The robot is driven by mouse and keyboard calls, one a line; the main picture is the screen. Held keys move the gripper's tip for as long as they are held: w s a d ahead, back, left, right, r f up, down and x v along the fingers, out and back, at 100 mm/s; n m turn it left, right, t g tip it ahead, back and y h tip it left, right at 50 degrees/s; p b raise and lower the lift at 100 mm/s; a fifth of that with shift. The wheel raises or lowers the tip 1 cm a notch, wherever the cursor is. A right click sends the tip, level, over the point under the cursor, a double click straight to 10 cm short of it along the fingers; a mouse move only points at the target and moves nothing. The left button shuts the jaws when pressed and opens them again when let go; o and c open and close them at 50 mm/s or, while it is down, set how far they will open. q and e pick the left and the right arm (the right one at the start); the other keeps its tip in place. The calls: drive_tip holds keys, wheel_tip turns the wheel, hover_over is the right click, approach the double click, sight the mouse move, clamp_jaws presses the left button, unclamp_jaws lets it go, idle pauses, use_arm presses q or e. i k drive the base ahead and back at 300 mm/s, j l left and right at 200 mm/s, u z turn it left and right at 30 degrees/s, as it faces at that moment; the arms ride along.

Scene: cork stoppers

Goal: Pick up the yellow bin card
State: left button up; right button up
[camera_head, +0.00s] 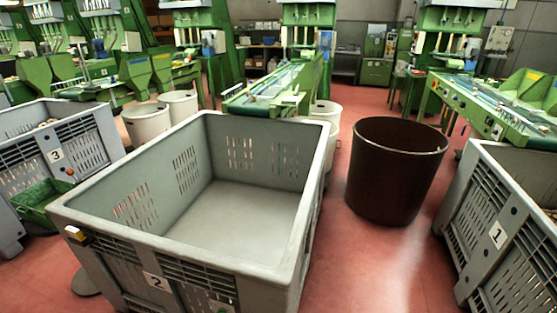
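A small pale-yellow and white piece (75,233) sits at the front left corner of the large grey bin (180,250) marked 2, on its outer side just below the rim. It is too small to tell whether it is the yellow bin card. No other clearly yellow card shows. The bin stands in the centre foreground, and its visible floor is empty. Neither of my grippers is in view.
Grey bins marked 3 (85,150) and 1 (485,235) stand at left and right. A green crate (45,200) is by bin 3. A dark brown tub (392,175) stands right of bin 2. Red floor (385,265) is open between bins 2 and 1. Green machines line the back.

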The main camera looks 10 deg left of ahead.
sight(74, 233)
drive_tip(key=u, duration=1)
